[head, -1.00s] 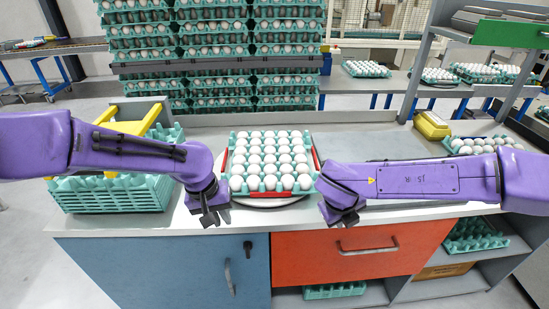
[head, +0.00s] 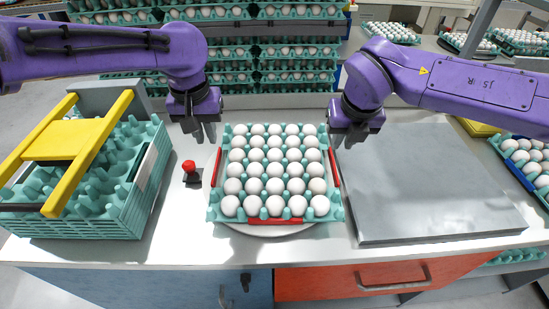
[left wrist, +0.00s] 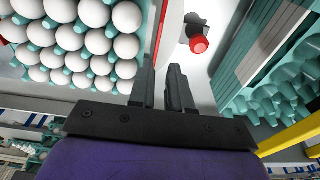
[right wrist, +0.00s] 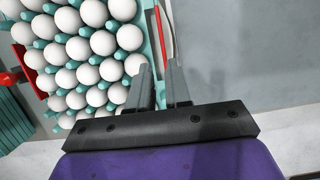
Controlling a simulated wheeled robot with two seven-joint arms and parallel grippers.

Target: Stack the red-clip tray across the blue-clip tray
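The red-clip tray (head: 214,213) is teal, full of white eggs, with red clips along its left, right and front sides. It rests on a round white plate (head: 268,231) mid-bench. The blue-clip tray (head: 507,157), also with eggs, is at the right edge, partly cut off. My left gripper (head: 203,135) is by the red-clip tray's back left corner, its fingers slightly apart and empty in the left wrist view (left wrist: 162,85). My right gripper (head: 348,140) is by the back right corner, fingers parted in the right wrist view (right wrist: 160,85), apparently touching nothing.
A grey slab (head: 430,185) lies right of the plate. A red button (head: 189,168) stands left of it. Empty stacked teal trays (head: 80,222) with a yellow frame (head: 70,140) on top fill the left. Tall egg stacks (head: 300,75) stand behind.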

